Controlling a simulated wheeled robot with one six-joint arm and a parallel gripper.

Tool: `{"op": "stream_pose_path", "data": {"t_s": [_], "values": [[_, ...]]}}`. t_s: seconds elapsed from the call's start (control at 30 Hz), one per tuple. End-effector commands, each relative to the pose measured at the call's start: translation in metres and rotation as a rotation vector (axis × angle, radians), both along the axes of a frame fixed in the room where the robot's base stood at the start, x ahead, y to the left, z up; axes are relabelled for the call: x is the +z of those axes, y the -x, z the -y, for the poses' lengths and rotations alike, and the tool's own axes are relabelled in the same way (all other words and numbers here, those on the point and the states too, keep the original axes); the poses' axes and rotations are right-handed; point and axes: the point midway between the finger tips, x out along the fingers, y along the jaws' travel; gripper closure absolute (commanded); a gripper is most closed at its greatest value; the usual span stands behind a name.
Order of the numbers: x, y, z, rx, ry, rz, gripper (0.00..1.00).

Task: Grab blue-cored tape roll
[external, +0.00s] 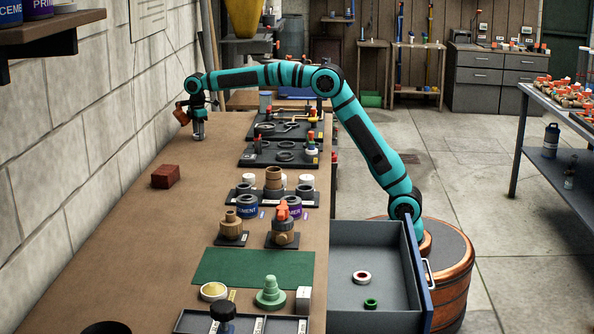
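My gripper (199,133) points down low over the far left part of the brown workbench, near the block wall. It is small here, and I cannot tell whether its fingers are open or shut or whether anything is between them. A pale spot shows at its tips, too small to make out. I cannot make out a blue-cored tape roll. The open drawer (345,240) at the right holds a white ring-shaped roll with a red core (355,277) and a small green ring (365,304). My gripper is far from both.
A red-brown brick (165,177) lies on the bench (130,240) nearer than my gripper. Black trays with fittings (245,160), cement and primer cans (246,208), and a green mat (254,268) line the bench's right side. The bench's left middle is mostly clear.

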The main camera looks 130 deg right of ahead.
Motion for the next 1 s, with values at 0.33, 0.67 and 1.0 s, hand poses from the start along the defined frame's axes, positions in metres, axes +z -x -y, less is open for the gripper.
{"op": "stream_pose_path", "data": {"t_s": [0.33,0.67,1.0], "values": [[0.0,0.0,0.0,0.0,0.0,0.0,0.77],[0.021,0.003,-0.002,0.001,-0.002,0.0,0.77],[0.059,0.003,-0.003,0.001,-0.002,0.0,0.77]]}}
